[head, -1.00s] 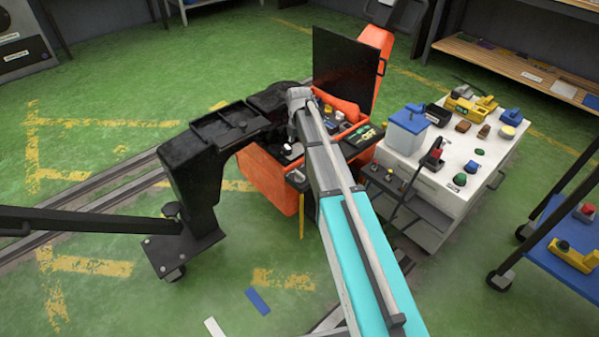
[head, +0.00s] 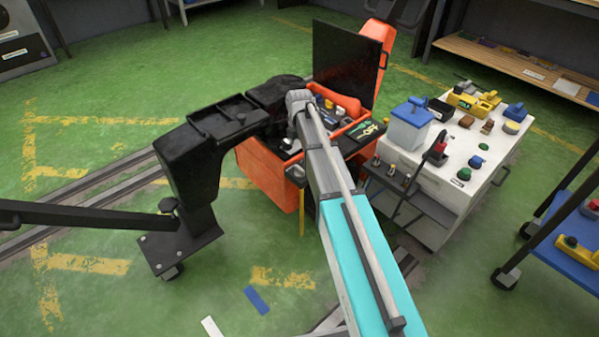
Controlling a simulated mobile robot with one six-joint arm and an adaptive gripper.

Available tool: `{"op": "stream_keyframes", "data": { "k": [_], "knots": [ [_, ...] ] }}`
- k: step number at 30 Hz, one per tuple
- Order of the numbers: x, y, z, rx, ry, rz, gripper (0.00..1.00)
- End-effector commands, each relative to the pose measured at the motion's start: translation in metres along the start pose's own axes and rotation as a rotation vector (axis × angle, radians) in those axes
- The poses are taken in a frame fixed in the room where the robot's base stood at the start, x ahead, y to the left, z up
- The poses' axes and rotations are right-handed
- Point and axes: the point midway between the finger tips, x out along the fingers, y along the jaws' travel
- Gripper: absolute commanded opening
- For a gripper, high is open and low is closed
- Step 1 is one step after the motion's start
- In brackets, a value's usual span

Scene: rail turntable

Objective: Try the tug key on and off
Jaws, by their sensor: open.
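An orange machine (head: 262,178), which looks like the tug, stands at the centre with its black panel (head: 345,62) upright. Small parts, among them a green one (head: 358,124) and a yellow one (head: 371,131), show on its top. I cannot pick out the key or its switch. My arm reaches over the machine from the bottom of the head view, and its grey wrist is above the machine's left part. My gripper is hidden by my own wrist and arm, so its jaws and anything near them do not show.
A white cart (head: 440,190) at the right carries a blue-lidded tub (head: 410,128) and several coloured parts. A blue-topped trolley (head: 570,240) stands further right. Rails (head: 90,188) cross the floor at left. Open green floor (head: 110,90) lies at the back left.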

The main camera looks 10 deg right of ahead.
Motion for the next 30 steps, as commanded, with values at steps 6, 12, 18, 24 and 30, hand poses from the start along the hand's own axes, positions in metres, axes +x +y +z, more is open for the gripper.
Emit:
{"op": "stream_keyframes", "data": {
  "k": [6,12,18,24,30],
  "knots": [
    [0.021,0.000,0.000,0.000,0.000,0.000,1.00],
    [0.035,0.000,0.000,0.000,0.000,0.000,1.00],
    [0.050,0.000,0.000,0.000,0.000,0.000,1.00],
    [0.065,0.000,0.000,0.000,0.000,0.000,1.00],
    [0.080,0.000,0.000,0.000,0.000,0.000,1.00]
  ]
}}
